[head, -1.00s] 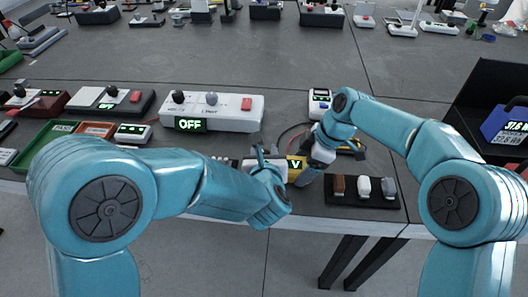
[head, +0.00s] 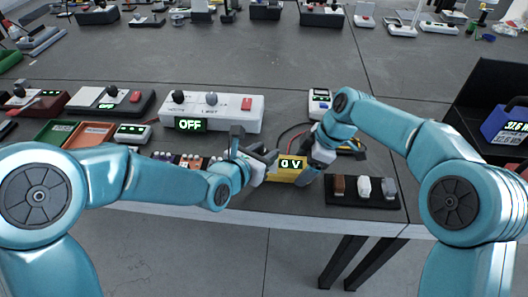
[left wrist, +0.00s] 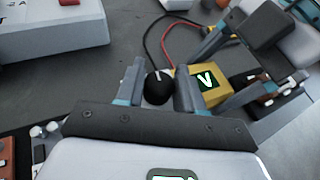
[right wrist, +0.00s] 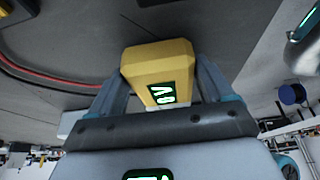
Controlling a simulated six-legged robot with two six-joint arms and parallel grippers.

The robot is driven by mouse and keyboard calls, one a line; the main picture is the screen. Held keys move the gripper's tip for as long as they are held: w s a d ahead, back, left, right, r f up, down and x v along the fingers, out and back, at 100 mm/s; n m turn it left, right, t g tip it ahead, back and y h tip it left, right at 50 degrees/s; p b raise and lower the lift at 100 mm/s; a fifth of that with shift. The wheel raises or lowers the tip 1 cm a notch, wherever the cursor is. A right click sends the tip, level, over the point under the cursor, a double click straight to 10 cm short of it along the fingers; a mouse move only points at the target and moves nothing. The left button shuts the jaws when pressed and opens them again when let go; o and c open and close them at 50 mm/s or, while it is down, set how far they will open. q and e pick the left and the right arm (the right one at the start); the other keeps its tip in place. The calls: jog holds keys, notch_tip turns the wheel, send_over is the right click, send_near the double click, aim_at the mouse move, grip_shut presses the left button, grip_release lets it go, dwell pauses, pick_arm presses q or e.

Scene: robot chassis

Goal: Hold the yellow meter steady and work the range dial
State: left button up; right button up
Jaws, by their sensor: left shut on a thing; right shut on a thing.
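The yellow meter (head: 287,176) lies near the table's front edge, its lit display reading "0 V" in the head view. My right gripper (head: 309,165) is shut on the meter's body; the right wrist view shows the yellow case (right wrist: 157,58) between both fingers. My left gripper (head: 270,162) comes in from the left at the meter's side. In the left wrist view the range dial (left wrist: 158,88), a round black knob with a white mark, sits between the left fingers, which are shut on it. The dial is hard to make out in the head view.
A black tray (head: 350,200) with brown, white and grey pieces lies to the right. Red and black leads (left wrist: 168,40) run behind the meter.

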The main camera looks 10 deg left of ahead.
dwell(0.6)
pick_arm(q)
jog(key=o, duration=1)
jog(key=shift+c, duration=0.2)
jog(key=v, duration=1.2)
jog(key=shift+a+r, duration=0.1)
jog(key=shift+r, duration=0.05)
